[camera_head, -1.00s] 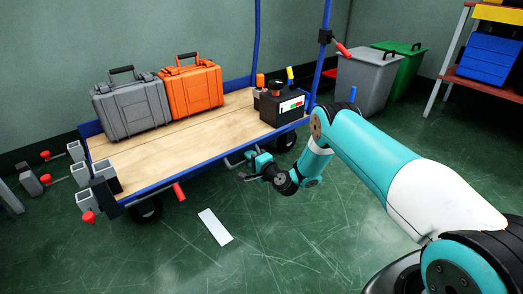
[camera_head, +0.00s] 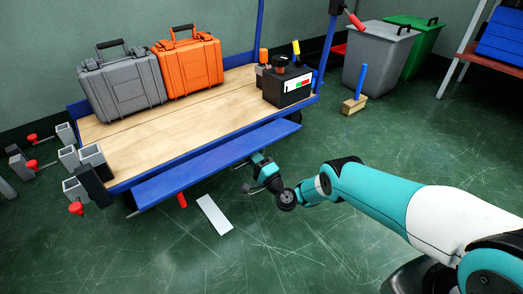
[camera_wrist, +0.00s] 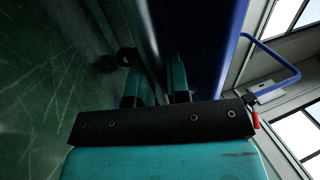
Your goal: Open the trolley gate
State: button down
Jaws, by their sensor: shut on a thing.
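The trolley (camera_head: 165,125) has a wooden deck with a blue frame. Its gate, a long blue panel (camera_head: 215,163), sticks out along the near side of the deck, tilted outward. My gripper (camera_head: 256,172) is at the gate's outer edge, towards its right half, below the panel. In the wrist view my gripper (camera_wrist: 158,88) has its two teal fingers close together beside the blue gate (camera_wrist: 200,40). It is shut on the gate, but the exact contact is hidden.
A grey case (camera_head: 122,85), an orange case (camera_head: 188,66) and a black box (camera_head: 288,86) stand on the deck. A white strip (camera_head: 214,214) lies on the floor.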

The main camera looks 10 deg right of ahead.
jog(key=shift+a+f, duration=0.1)
jog(key=shift+a, duration=0.15)
jog(key=shift+w+d, duration=0.1)
jog(key=shift+w, duration=0.05)
jog(key=c, duration=1.1)
grip_release()
jog(key=p+v, duration=0.5)
jog(key=v, duration=0.7)
jog(key=shift+f+p, duration=0.35)
jog(key=shift+p, duration=0.05)
